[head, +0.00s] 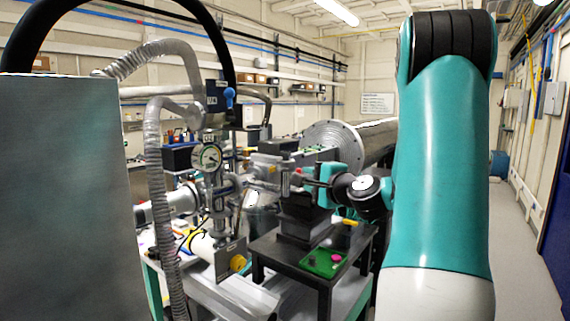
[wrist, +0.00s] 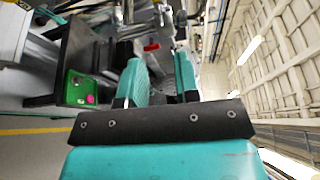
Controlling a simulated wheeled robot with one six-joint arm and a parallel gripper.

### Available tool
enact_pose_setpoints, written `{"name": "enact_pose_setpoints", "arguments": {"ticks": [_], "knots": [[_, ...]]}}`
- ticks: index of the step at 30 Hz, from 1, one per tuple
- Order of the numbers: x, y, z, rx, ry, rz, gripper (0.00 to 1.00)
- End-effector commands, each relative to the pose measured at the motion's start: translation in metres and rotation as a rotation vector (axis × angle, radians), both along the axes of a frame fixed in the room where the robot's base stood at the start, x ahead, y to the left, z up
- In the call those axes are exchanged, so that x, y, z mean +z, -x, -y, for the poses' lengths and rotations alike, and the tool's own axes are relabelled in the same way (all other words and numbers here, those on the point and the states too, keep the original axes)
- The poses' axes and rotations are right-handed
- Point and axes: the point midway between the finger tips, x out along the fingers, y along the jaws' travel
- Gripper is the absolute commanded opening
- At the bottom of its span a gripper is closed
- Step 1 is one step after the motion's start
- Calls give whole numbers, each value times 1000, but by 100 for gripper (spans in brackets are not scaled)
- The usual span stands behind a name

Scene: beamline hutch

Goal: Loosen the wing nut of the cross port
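The metal cross port (head: 222,188) stands left of centre in the head view, with a round dial gauge (head: 208,157) above it. I cannot clearly pick out its wing nut in either view. My gripper (head: 308,181) is right of the cross port, pointing left towards it, with a gap between them. In the wrist view the two teal fingers of my gripper (wrist: 160,66) are apart, and I see nothing held between them. A small red part (wrist: 152,47) shows beyond the fingertips. The wrist view past the fingers is cluttered and small.
A dark table (head: 268,248) below my gripper carries a green tray (head: 316,266) with a pink knob (head: 336,257). A ribbed hose (head: 156,190) hangs left of the cross port. A large metal cylinder (head: 330,140) lies behind. Open floor (head: 520,250) is at the right.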

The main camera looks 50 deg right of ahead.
Motion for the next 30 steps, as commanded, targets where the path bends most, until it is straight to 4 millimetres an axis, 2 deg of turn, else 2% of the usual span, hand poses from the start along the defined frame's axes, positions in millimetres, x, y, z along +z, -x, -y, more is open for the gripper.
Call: {"name": "enact_pose_setpoints", "arguments": {"ticks": [1,9,15,21,29,30], "knots": [[4,-13,1,8,-2,-2,30],[2,-71,20,6,-1,-2,30],[-1,-102,31,4,1,-2,30],[-4,-114,36,2,2,-1,30],[-5,-115,36,1,2,-1,30],[-5,-115,36,1,2,-1,25]]}}
